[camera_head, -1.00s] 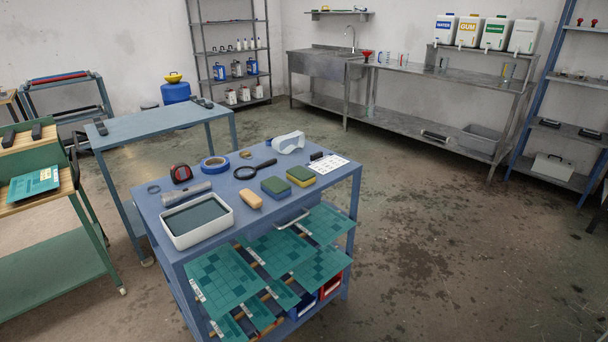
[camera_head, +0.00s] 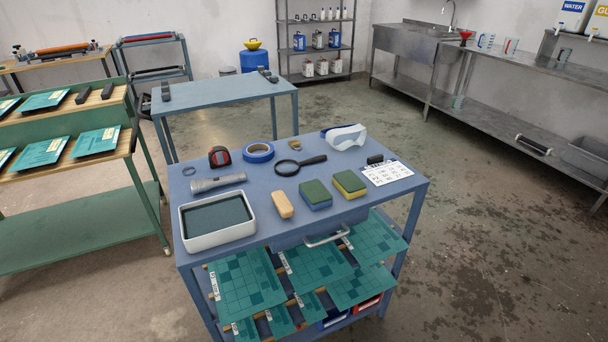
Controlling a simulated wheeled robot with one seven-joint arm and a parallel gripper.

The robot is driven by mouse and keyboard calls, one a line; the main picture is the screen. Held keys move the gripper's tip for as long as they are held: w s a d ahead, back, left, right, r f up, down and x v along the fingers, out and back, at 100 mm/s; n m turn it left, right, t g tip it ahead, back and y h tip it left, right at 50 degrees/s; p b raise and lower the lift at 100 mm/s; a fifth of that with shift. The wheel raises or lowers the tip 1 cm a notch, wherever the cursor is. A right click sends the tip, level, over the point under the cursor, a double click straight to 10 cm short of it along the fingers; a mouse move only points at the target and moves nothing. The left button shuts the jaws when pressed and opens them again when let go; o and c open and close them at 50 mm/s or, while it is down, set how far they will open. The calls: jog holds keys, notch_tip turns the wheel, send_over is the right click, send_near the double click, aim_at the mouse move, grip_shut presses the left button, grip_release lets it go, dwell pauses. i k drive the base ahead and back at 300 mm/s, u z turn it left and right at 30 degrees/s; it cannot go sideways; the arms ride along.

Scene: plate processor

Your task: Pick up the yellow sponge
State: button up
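The yellow sponge (camera_head: 349,184) has a green top and yellow sides. It lies flat on the blue cart's top (camera_head: 245,182), near its front edge and right of the middle. A similar sponge with a green top and blue sides (camera_head: 315,195) lies just left of it. A plain tan-orange block (camera_head: 282,205) lies further left; I cannot tell what it is made of. My gripper is not in view.
Around the sponges lie a white tray (camera_head: 185,222), a magnifying glass (camera_head: 287,168), white goggles (camera_head: 347,137) and a printed card (camera_head: 388,174). Teal plates (camera_head: 245,285) fill the shelves below. Open floor (camera_head: 500,270) lies to the right.

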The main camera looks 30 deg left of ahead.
aim_at(348, 184)
jog(key=u, duration=0.7)
jog(key=i, duration=1.05)
jog(key=u, duration=0.65)
